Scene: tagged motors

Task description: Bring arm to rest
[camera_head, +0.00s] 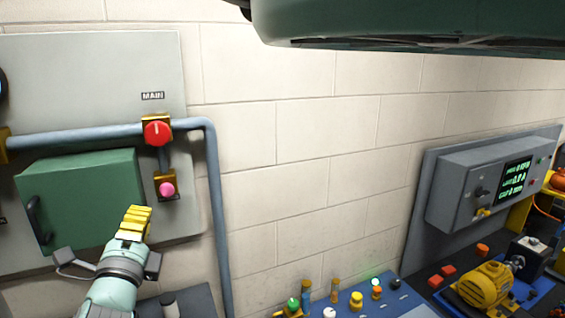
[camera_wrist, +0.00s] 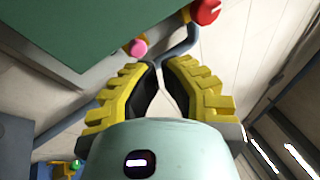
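My gripper (camera_head: 137,215) has yellow ribbed fingers on a pale teal wrist. In the head view it is at the lower left, in front of the lower right corner of a green panel door (camera_head: 80,190). In the wrist view the two fingertips (camera_wrist: 160,66) lie close together with only a thin gap, and nothing shows between them. My arm reaches up from the bottom edge of the head view.
A red MAIN knob (camera_head: 157,132) and a pink button (camera_head: 167,189) are on the wall panel above the gripper. A blue-grey pipe (camera_head: 213,190) runs down the wall. A workbench (camera_head: 405,300) with a yellow motor (camera_head: 485,284) and a control box (camera_head: 462,185) stands right.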

